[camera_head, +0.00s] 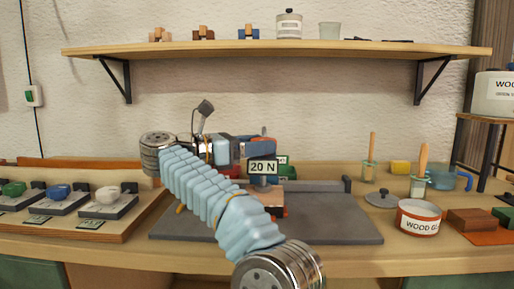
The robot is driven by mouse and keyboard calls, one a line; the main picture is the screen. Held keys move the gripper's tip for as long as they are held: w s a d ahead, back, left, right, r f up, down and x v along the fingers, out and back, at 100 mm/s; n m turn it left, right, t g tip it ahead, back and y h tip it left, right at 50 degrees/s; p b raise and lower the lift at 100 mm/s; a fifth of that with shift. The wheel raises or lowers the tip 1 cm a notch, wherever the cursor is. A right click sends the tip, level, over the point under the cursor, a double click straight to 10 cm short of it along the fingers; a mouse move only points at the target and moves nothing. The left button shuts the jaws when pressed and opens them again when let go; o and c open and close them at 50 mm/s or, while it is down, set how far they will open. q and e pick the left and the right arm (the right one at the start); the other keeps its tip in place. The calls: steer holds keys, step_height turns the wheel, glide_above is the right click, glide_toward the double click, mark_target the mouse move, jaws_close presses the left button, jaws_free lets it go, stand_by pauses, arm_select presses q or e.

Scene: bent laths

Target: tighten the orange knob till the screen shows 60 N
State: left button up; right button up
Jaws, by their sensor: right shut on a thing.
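The screen (262,167) is a small pale plate reading "20 N" above the grey board in the middle of the bench. My right gripper (262,148) is just above and behind the screen, at the end of the pale blue sleeved arm that crosses the middle of the view. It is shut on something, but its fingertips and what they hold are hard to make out. I cannot clearly see the orange knob; the gripper and arm cover that area. A light wooden block (277,199) shows below the screen, partly behind my arm. My left gripper is not in view.
A grey board (335,222) lies under my arm. At left is a wooden panel with several coloured knobs (58,192). At right stand a glue tin (418,217), a lid (381,199), brushes in jars and wood blocks (471,220). A shelf (360,49) hangs above.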

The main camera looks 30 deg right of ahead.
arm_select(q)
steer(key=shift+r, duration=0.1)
arm_select(e)
steer(key=shift+w+d+m+g+y, duration=0.1)
steer(key=shift+m+g+y, duration=0.2)
steer(key=shift+m+g, duration=0.85)
steer(key=shift+n+g, duration=0.25)
steer(key=o, duration=1)
steer(key=shift+o, duration=0.2)
